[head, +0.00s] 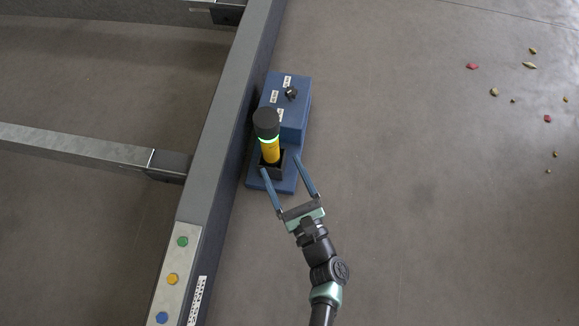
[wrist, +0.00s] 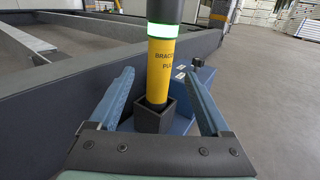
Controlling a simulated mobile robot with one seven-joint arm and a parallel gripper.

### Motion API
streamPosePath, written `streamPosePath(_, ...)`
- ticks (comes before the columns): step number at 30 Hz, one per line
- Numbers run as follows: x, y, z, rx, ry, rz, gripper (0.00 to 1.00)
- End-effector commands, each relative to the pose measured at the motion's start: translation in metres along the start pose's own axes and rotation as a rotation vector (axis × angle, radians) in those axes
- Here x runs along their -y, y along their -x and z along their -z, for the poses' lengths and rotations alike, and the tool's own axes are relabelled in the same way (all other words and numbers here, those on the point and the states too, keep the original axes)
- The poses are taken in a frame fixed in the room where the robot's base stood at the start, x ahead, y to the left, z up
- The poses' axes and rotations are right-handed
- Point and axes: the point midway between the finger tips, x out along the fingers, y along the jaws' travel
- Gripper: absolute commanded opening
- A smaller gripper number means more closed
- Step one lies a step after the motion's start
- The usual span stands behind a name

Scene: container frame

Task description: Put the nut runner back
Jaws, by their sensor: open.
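The nut runner (head: 270,149) has a yellow body, a black top and a glowing green-white ring. It stands upright in a dark square socket (head: 272,172) on a blue stand (head: 286,185). In the wrist view the nut runner (wrist: 161,70) rises from the socket (wrist: 153,119), its lower end hidden inside. My gripper (head: 280,164) is open, with blue fingers on either side of the nut runner's lower part. In the wrist view the fingers of my gripper (wrist: 160,80) are well apart, and neither visibly touches the nut runner.
A blue box (head: 289,103) with white labels and a black knob (head: 291,93) sits behind the socket. A grey frame beam (head: 222,120) runs close along the left, with coloured buttons on a panel (head: 173,278). Small coloured bits (head: 494,92) lie far right; the right floor is mostly clear.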

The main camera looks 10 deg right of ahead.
Motion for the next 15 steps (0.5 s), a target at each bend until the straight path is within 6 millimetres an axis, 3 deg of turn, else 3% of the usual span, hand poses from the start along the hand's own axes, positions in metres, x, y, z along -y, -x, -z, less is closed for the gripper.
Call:
streamPosePath(6,0.0,0.03,-0.001,-0.002,0.0,0.002,0.81)
streamPosePath(15,0.0,0.035,0.001,0.001,0.002,0.0,0.81)
